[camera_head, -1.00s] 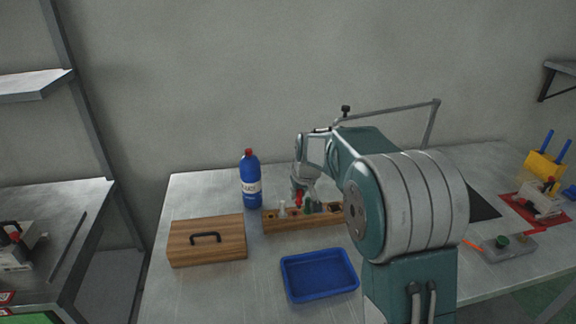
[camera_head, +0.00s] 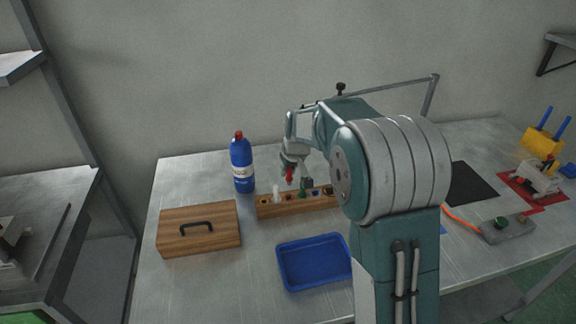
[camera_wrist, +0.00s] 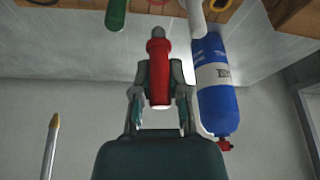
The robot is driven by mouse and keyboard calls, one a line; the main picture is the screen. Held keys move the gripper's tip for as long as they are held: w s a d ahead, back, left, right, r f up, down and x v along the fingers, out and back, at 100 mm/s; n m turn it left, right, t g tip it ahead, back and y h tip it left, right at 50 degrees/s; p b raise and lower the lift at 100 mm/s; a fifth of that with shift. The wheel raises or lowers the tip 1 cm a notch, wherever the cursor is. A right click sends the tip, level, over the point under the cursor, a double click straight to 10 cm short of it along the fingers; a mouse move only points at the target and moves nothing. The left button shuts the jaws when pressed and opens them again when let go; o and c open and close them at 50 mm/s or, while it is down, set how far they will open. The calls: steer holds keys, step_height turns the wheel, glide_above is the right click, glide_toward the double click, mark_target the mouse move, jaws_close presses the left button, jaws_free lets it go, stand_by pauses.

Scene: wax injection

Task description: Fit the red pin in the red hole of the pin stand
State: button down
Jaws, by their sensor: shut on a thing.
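The red pin (camera_wrist: 159,72) is held between the two fingers of my gripper (camera_wrist: 160,95) in the wrist view, with its narrow grey tip pointing toward the wooden pin stand. In the head view my gripper (camera_head: 289,172) holds the red pin (camera_head: 290,175) above the wooden pin stand (camera_head: 290,206), apart from its top as far as I can tell. A white pin (camera_head: 276,193) and a green pin (camera_head: 306,186) stand in the stand. The stand's edge also shows at the top of the wrist view (camera_wrist: 75,4). The red hole cannot be told clearly.
A blue bottle (camera_head: 241,166) stands behind the stand's left end. A wooden box with a black handle (camera_head: 198,242) lies to the left. An empty blue tray (camera_head: 284,286) lies in front. A grey control box (camera_head: 508,231) lies at the right.

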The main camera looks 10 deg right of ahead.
mark_target(289, 178)
steer(key=shift+a+f, duration=0.1)
steer(key=shift+f, duration=1.95)
steer(key=shift+f, duration=1.45)
steer(key=c, duration=0.6)
jaws_free()
steer(key=v, duration=1.2)
